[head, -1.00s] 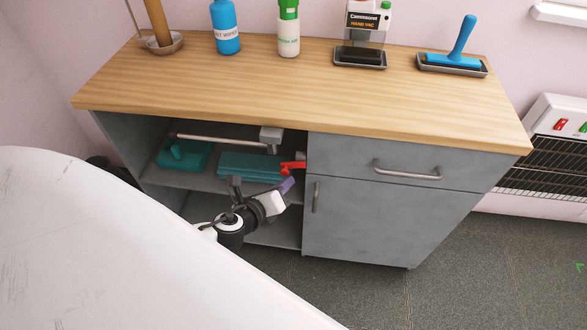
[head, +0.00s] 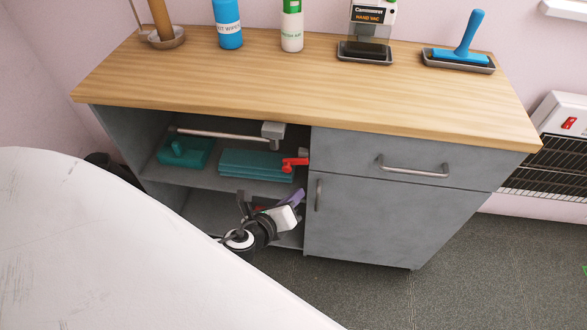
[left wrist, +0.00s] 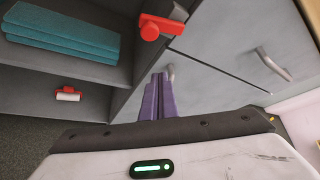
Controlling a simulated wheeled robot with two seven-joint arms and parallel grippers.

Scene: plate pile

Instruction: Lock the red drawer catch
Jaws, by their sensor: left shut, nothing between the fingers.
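In the left wrist view the catch (left wrist: 152,29) shows a round red end and a bar reaching right, by a grey bracket. My left gripper (head: 298,196) is below the catch, apart from it, near the left edge of the lower door. Its purple fingers (left wrist: 157,96) are shut and empty, pointing toward the cabinet. My right gripper is not in view.
Folded teal cloths (head: 255,165) lie on the upper shelf left of the catch. The drawer handle (head: 412,168) and door handle (head: 318,195) stick out nearby. The wooden top (head: 300,95) overhangs above. A white rounded surface (head: 110,240) fills the lower left.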

